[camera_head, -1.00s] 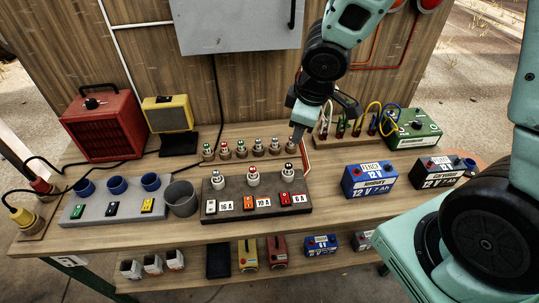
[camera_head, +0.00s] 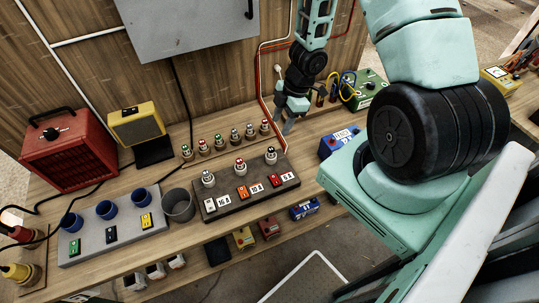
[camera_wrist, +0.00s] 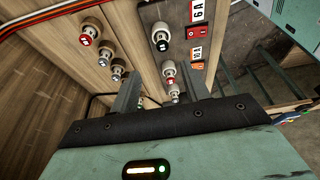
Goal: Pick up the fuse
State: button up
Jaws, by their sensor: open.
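Several small white-and-steel fuses with coloured caps stand in a back row on the bench (camera_head: 218,143). Three larger fuses stand on the dark fuse panel: black-capped (camera_head: 271,155), red-capped (camera_head: 239,167) and another at the left (camera_head: 208,179). My gripper (camera_head: 283,124) is open, just right of the back row's end and behind the black-capped fuse. In the wrist view, my fingers (camera_wrist: 161,92) are apart. The panel's black-capped fuse (camera_wrist: 161,38) is ahead, and the back row's red-capped fuse (camera_wrist: 89,34) is at the left. I see nothing held.
A grey cup (camera_head: 178,206) and a grey block with blue sockets (camera_head: 112,235) are left of the panel. A red heater (camera_head: 70,150) and yellow box (camera_head: 137,125) stand behind. Blue (camera_head: 338,141) and green (camera_head: 366,90) units are at the right. Red conduit runs up the wall.

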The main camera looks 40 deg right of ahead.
jog(key=b, duration=0.3)
send_over(272, 149)
jog(key=d, duration=0.2)
jog(key=x, duration=0.2)
jog(key=d+x, duration=0.1)
jog(key=x, duration=0.3)
jog(key=shift+s+d+f, duration=0.15)
jog(key=shift+s+f, duration=0.05)
jog(key=shift+f, duration=0.15)
jog(key=shift+s+b+x, duration=0.2)
jog(key=shift+b+x, duration=0.8)
jog(key=shift+x, duration=1.6)
jog(key=shift+s, duration=0.1)
grip_shut()
